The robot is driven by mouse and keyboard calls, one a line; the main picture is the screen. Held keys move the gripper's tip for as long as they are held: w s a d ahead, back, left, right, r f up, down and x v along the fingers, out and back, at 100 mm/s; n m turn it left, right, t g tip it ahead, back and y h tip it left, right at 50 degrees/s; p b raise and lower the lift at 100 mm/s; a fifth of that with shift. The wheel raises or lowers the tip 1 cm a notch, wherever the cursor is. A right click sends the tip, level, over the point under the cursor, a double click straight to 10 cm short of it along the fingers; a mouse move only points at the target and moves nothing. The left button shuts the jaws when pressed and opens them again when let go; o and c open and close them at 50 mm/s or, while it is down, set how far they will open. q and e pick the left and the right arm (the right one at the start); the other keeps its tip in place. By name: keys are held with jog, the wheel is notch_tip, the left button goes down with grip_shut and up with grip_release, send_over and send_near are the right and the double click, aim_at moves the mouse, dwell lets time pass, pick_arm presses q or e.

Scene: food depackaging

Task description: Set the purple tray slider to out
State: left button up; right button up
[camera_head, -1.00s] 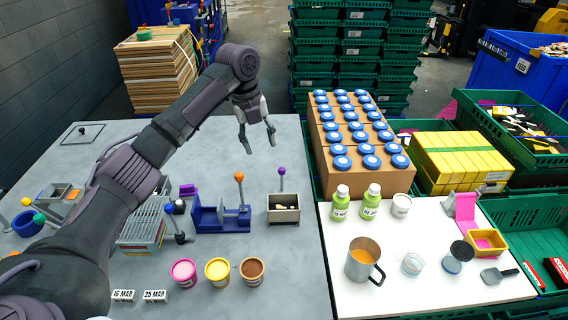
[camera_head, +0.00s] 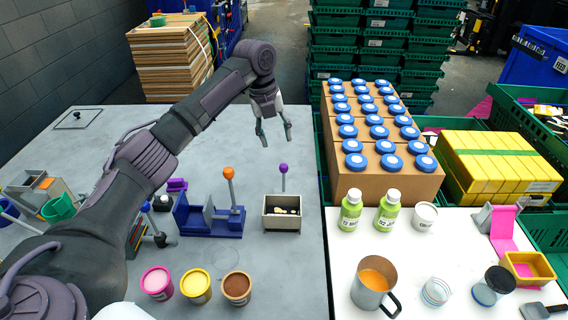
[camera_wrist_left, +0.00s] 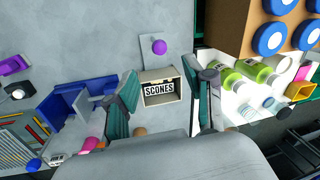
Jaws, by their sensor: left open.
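The purple tray is a small beige box (camera_head: 268,224) with pale pieces inside, on the grey table. A purple ball knob (camera_head: 283,168) stands on a thin rod at its back. In the left wrist view the knob (camera_wrist_left: 159,47) is beyond the box (camera_wrist_left: 176,73), where a "SCONES" label shows. My left gripper (camera_head: 276,136) is open and empty, just above the knob in the head view. In the wrist view its fingers (camera_wrist_left: 168,74) are apart, either side of the box and knob. Contact with the knob is not visible. My right gripper is not in view.
A blue fixture (camera_head: 215,226) with an orange knob (camera_head: 228,173) stands left of the tray. Three cups, including a brown one (camera_head: 236,288), are in front. Green bottles (camera_head: 351,212) and a steel jug (camera_head: 372,285) stand on the white board at right, before blue-lidded boxes.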

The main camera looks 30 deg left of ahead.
aim_at(283, 165)
pick_arm(q)
jog(key=f, duration=0.3)
jog(key=d+f+p, duration=0.1)
jog(key=f, duration=0.2)
jog(key=w+f+p, duration=0.1)
jog(key=f, duration=0.2)
jog(key=shift+d+f, duration=0.1)
jog(key=shift+d, duration=0.15)
jog(key=shift+f, duration=0.45)
grip_shut()
